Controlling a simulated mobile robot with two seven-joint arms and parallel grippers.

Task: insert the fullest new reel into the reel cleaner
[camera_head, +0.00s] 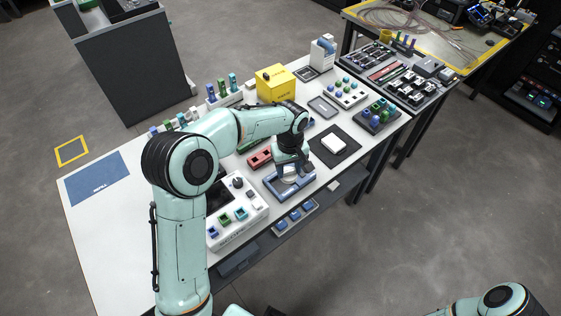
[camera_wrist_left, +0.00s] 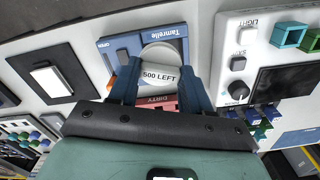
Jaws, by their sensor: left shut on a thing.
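My left gripper (camera_head: 293,170) is shut on a white round reel whose label reads "500 LEFT". In the left wrist view the reel (camera_wrist_left: 158,54) sits between the two dark blue fingers of the gripper (camera_wrist_left: 161,80). The reel is over the blue case lettered "Tamrelle" (camera_head: 273,190), seemingly the reel cleaner. The case also shows in the left wrist view (camera_wrist_left: 112,45), behind the reel. I cannot tell whether the reel touches the case or is seated in it. My right gripper is out of view.
A red tray marked "DIRTY" (camera_head: 260,157) lies close to the case. A white control box (camera_head: 246,206) with knob and coloured sockets stands to its left. A black mat with a white block (camera_head: 334,143) lies to the right. A yellow box (camera_head: 274,85) stands behind.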

